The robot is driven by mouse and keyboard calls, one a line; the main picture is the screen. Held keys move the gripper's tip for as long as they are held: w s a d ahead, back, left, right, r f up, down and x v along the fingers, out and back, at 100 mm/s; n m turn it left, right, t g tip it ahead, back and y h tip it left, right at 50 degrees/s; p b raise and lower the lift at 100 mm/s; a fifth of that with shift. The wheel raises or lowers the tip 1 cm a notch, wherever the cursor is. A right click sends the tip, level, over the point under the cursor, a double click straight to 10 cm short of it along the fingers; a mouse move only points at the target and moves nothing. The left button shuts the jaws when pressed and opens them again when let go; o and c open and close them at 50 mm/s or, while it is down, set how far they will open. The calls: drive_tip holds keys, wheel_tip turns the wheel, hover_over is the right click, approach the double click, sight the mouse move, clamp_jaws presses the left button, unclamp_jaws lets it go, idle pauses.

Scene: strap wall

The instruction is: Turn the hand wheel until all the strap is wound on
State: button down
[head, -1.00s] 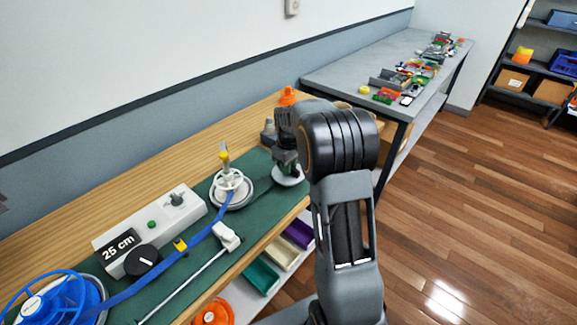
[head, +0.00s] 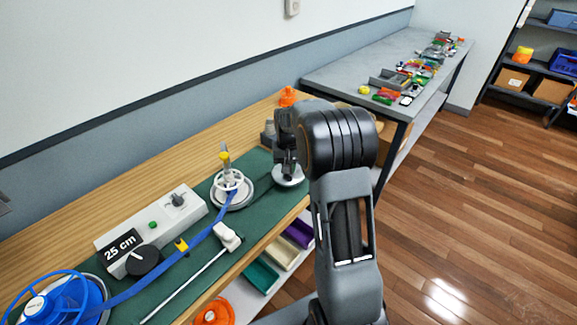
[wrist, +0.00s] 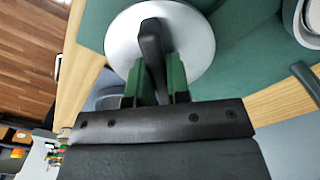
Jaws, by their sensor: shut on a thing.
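The hand wheel is a silver disc (head: 288,178) at the right of the green mat. In the wrist view the disc (wrist: 196,45) carries a dark upright handle (wrist: 151,38). My gripper (wrist: 159,75) has its green fingers on both sides of this handle and is shut on it; in the head view my gripper (head: 287,160) is partly hidden by my arm. The blue strap (head: 198,238) runs from the blue reel (head: 62,300) at the lower left to the white spool (head: 230,183). The display (head: 121,246) reads 25 cm.
A grey control box (head: 158,228) with a black knob stands behind the strap. A white block with a rod (head: 228,236) lies in front. An orange object (head: 288,96) stands behind my gripper. Bins sit below the bench's front edge, and a grey table (head: 350,72) stands beyond.

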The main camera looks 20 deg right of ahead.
drive_tip(key=m, duration=0.4)
drive_tip(key=shift+m, duration=0.3)
drive_tip(key=m, duration=0.3)
drive_tip(key=shift+m, duration=0.3)
drive_tip(key=m, duration=0.4)
drive_tip(key=shift+m+p, duration=0.3)
drive_tip(key=m, duration=0.3)
drive_tip(key=shift+m, duration=0.3)
drive_tip(key=m, duration=1.2)
drive_tip(key=shift+m, duration=1.8)
